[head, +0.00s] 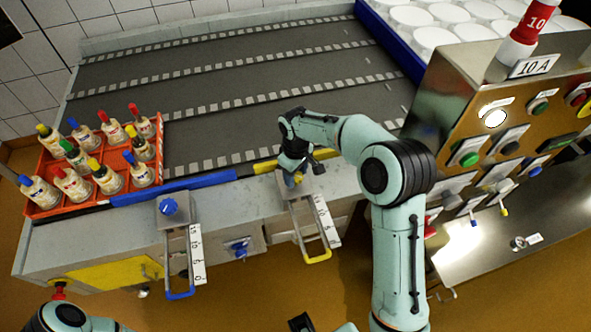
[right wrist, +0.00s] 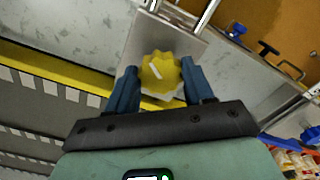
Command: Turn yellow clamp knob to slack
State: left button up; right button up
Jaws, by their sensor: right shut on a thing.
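The yellow clamp knob (right wrist: 160,73) is a lobed knob on a grey metal block, with a white line running slantwise across its top. My right gripper (right wrist: 157,88) is shut on it in the right wrist view, with one blue finger on each side. In the head view my right gripper (head: 294,175) points down over the knob at the conveyor's front edge and mostly hides it. The yellow-ended guide rail (head: 319,257) with its number scale (head: 327,222) runs forward from this block.
A blue knob (head: 169,207) on a similar block stands to the left, beside an orange crate (head: 47,207) of bottles.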

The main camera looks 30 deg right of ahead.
aim_at(296, 175)
jog(key=n, duration=0.1)
jog(key=n+p, duration=0.1)
jog(key=n, duration=0.1)
jog(key=shift+w+r+n, duration=0.15)
jog(key=shift+r+n, duration=0.1)
jog(key=shift+n, duration=0.05)
pick_arm(q)
jog(key=shift+w+r+p, duration=0.4)
jog(key=shift+r, duration=0.45)
jog(key=shift+w+r+p, duration=0.35)
jog(key=shift+w+r, duration=0.05)
jog(key=shift+r, duration=0.45)
pick_arm(e)
jog(key=shift+d+n, duration=0.1)
jog(key=shift+n, duration=1.7)
jog(key=o, duration=1)
jog(key=shift+f, duration=0.15)
pick_arm(q)
jog(key=shift+w+r+p, duration=0.5)
jog(key=shift+r+p, duration=0.15)
jog(key=shift+r, duration=0.15)
pick_arm(e)
notch_tip(296, 175, up, 14)
jog(key=shift+f, duration=0.25)
